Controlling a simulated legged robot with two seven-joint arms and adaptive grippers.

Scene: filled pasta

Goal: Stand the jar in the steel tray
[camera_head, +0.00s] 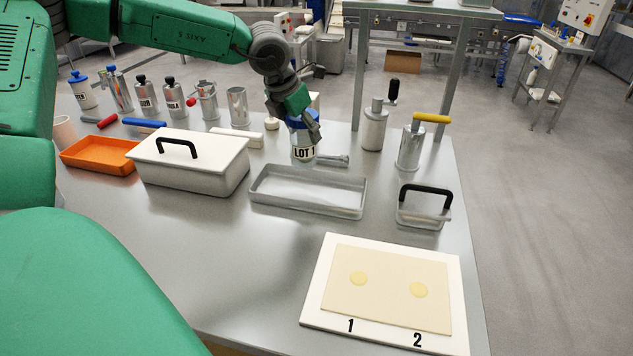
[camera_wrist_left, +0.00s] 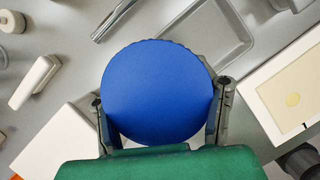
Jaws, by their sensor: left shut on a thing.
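The jar (camera_head: 303,153) has a blue lid and a label reading LOT 1. My left gripper (camera_head: 305,122) is shut on it around the lid, from above. The jar looks upright, at the back edge of the steel tray (camera_head: 264,194) in the head view; I cannot tell its exact height above the table. The tray is shallow, rectangular and empty. In the left wrist view the round blue lid (camera_wrist_left: 160,92) sits between the two fingers, and part of the tray (camera_wrist_left: 236,62) shows beyond it.
A white lidded box (camera_head: 190,165) and an orange tray (camera_head: 95,154) stand left of the steel tray. A black-handled tool (camera_head: 424,208) and a white board (camera_head: 318,305) with dough lie right and in front. Several bottles and canisters line the back. Bare table lies in front.

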